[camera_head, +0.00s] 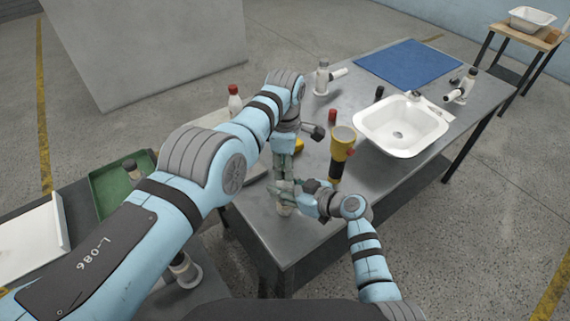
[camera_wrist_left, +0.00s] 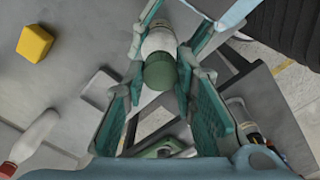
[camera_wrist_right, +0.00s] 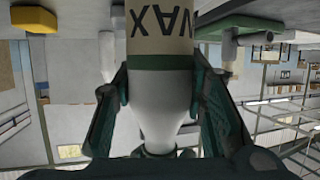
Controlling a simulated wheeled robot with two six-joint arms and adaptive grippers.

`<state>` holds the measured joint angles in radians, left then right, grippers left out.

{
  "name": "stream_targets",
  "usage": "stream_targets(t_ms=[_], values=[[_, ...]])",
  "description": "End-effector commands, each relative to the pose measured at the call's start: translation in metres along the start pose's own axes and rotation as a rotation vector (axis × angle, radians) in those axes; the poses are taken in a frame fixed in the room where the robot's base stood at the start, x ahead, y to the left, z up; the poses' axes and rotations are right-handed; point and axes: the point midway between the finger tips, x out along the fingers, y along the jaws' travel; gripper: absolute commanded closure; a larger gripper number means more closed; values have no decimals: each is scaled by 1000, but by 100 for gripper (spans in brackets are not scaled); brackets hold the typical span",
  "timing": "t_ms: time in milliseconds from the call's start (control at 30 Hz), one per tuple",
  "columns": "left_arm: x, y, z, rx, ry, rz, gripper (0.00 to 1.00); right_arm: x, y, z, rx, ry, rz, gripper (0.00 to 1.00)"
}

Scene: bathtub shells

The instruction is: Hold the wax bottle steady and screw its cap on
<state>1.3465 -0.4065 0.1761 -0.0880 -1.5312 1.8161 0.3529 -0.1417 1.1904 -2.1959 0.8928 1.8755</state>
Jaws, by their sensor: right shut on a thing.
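The wax bottle (camera_head: 284,210) stands near the table's front edge, largely hidden by my grippers in the head view. In the right wrist view its white shoulder (camera_wrist_right: 158,95) and upside-down WAX label show. My right gripper (camera_wrist_right: 160,88) is shut on the bottle's white upper part, one finger on each side. The dark green cap (camera_wrist_left: 160,71) is lined up with the white bottle (camera_wrist_left: 160,42) in the left wrist view; I cannot tell how firmly it sits. My left gripper (camera_head: 283,172) points down over the bottle, its fingers apart around the cap with gaps visible.
A yellow block (camera_wrist_left: 35,43) and a white red-capped bottle (camera_head: 234,100) are nearby. A yellow flashlight-like object (camera_head: 342,150), a white sink (camera_head: 385,140) and a blue mat (camera_head: 410,63) occupy the table. A green tray (camera_head: 108,190) is at left.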

Motion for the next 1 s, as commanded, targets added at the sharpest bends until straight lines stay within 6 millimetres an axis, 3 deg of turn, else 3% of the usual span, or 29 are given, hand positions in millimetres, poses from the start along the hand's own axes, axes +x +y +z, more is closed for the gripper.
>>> stream_targets(t_ms=[100,267,367,600,700,1000], values=[[1,-1,0,0,0,-4,100,0,0,0,1,-1,1,100],[1,-1,0,73,0,-6,100,0,0,0,1,-1,1,100],[1,-2,0,327,-1,-7,100,0,0,0,1,-1,2,100],[2,-2,0,1176,-5,-6,100,0,1,0,1,-1,2,100],[2,-2,-1,1358,-7,-8,100,0,1,0,1,-1,3,100],[2,-2,-1,1408,-6,-10,100,0,2,0,1,-1,4,100]])
